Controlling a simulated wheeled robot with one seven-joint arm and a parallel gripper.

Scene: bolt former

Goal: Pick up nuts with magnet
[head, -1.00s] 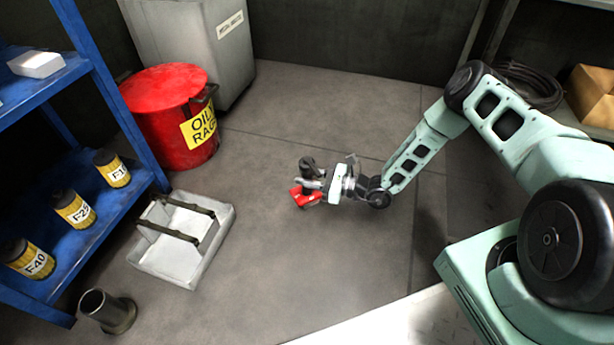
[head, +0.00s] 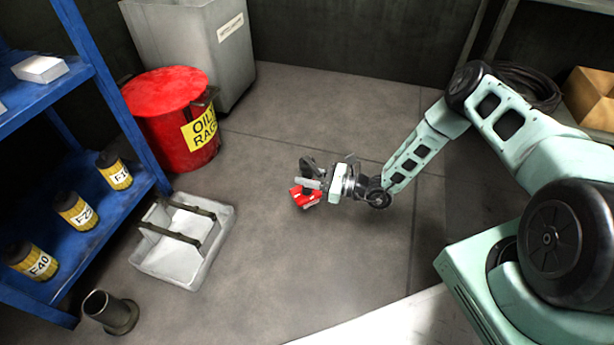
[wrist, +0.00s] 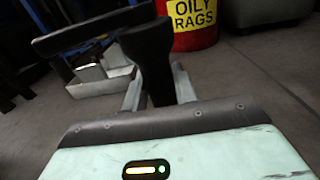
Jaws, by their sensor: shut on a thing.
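My gripper (head: 318,185) is held out over the open floor, to the right of the grey-white tray. It is shut on the magnet (head: 304,197), a tool with a red body and a dark handle. In the wrist view the magnet's black T-shaped handle (wrist: 152,65) stands between the two grey fingers; its red part is hidden there. I cannot make out any nuts in either view, and cannot tell whether any cling to the magnet's underside.
Left are a blue shelf (head: 118,215) with yellow canisters, a dark flanged tube (head: 112,313) and a red oily-rags bin (head: 165,125). A grey cabinet (head: 190,45) stands behind. The middle floor is clear.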

